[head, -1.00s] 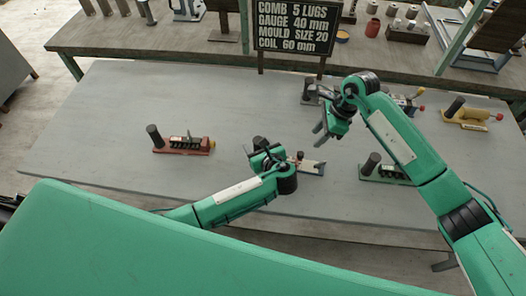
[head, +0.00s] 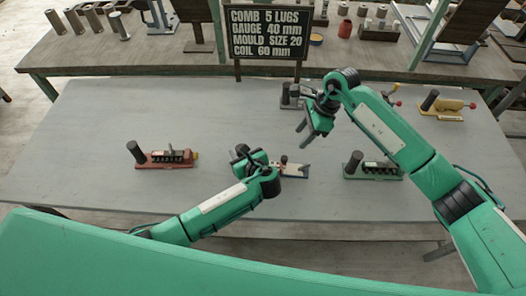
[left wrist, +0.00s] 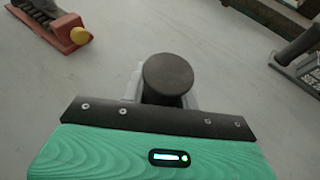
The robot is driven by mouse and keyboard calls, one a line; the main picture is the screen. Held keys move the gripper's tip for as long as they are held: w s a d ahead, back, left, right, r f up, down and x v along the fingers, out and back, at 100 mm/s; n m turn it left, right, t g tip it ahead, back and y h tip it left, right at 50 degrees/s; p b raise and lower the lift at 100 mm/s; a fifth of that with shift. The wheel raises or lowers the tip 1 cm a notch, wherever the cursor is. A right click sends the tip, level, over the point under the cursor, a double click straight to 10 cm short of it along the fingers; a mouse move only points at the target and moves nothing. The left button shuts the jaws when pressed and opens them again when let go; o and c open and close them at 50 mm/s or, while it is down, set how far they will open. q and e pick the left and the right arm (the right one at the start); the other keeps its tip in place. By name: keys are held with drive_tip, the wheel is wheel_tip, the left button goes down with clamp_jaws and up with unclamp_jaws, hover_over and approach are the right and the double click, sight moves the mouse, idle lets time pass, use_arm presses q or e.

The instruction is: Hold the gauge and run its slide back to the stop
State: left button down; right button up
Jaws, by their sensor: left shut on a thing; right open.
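A pale gauge (head: 294,171) lies on the grey table in the middle of the head view, with a small dark and reddish part standing on its bar. My left gripper (head: 247,158) is at its left end, shut on its dark round post. In the left wrist view the top of the post (left wrist: 168,78) stands upright just beyond my wrist, with the pale base partly showing around it. The fingertips are hidden there. My right gripper (head: 305,134) is open and empty, above the table behind the gauge. The slide's exact position is too small to tell.
A red device (head: 165,160) stands to the left and a green one (head: 373,168) to the right. A yellow device (head: 447,106) and a grey one (head: 291,96) are farther back. A sign (head: 268,32) stands at the table's rear edge. The left of the table (head: 90,125) is clear.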

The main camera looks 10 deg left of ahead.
sight(284, 157)
drive_tip(key=x, duration=1.1)
drive_tip(key=shift+c, duration=0.2)
clamp_jaws()
